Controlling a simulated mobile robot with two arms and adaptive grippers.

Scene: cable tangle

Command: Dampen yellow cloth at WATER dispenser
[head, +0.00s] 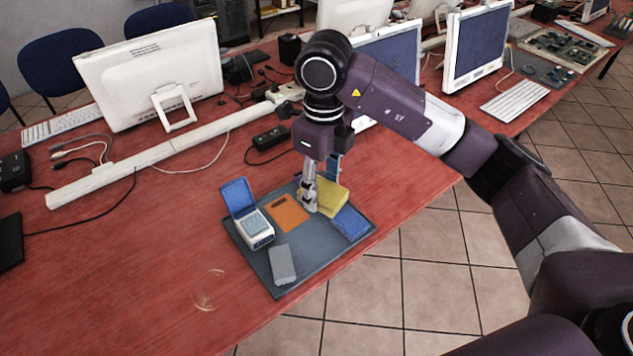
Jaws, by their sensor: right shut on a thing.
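The yellow cloth (332,198) is a folded pad above the right part of a dark grey tray mat (262,268). My right gripper (309,207) points down at the cloth's left edge and is shut on it. The fingers hide part of that edge. A small white box with a raised blue lid (255,229) stands at the tray's left side. It may be the WATER dispenser, but I cannot read a label. A blue upright piece (334,165) shows partly behind the gripper. My left gripper is out of view.
An orange pad (289,213), a blue pad (350,223) and a grey block (283,264) are on the tray. A black adapter (271,138) with cables lies behind. Monitors (155,75) line the back. The red table (130,270) is clear at front left.

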